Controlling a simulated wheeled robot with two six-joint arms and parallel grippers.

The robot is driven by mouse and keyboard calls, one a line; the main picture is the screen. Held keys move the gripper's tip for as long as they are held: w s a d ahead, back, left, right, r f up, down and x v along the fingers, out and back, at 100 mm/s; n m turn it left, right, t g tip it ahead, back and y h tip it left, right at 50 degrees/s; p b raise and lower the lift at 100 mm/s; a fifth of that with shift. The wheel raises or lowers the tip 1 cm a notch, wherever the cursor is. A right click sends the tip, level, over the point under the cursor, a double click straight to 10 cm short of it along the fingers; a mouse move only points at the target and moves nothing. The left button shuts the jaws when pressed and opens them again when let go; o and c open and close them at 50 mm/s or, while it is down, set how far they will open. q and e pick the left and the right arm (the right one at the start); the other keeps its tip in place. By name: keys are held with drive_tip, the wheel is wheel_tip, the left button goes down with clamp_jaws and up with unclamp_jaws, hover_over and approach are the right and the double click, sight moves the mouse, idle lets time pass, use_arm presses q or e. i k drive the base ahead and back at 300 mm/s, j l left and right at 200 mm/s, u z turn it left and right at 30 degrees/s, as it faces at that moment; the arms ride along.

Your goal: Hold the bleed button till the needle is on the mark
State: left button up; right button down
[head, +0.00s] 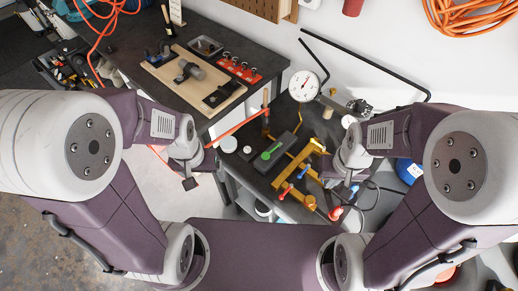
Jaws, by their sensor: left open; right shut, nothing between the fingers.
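A round white dial gauge (304,85) stands at the back of the dark bench; its needle and mark are too small to read. In front of it is a yellow pipe manifold (297,166) with small red and blue handles. A dark block with a green part (272,153) lies to its left. I cannot tell which part is the bleed button. My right gripper (345,194) is shut and empty at the manifold's right side, partly hidden by its arm; contact cannot be told. My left gripper (191,182) is open and empty, left of the bench parts.
A wooden board with a grey cylinder (192,70) and a red tool strip (240,68) lie on the left bench. White round pieces (228,144) sit by the dark block. A red-tipped part (336,213) is near my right gripper. Black pipes run along the back.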

sight(247, 150)
drive_tip(key=i+j+z, duration=0.1)
drive_tip(key=j+z, duration=0.7)
drive_tip(key=z, duration=0.15)
drive_tip(key=j+z, duration=0.85)
drive_tip(key=z, duration=0.15)
drive_tip(key=k+j+z, duration=0.2)
drive_tip(key=j+z, duration=0.15)
drive_tip(key=z, duration=0.15)
drive_tip(key=k+j+z, duration=0.2)
drive_tip(key=z, duration=0.25)
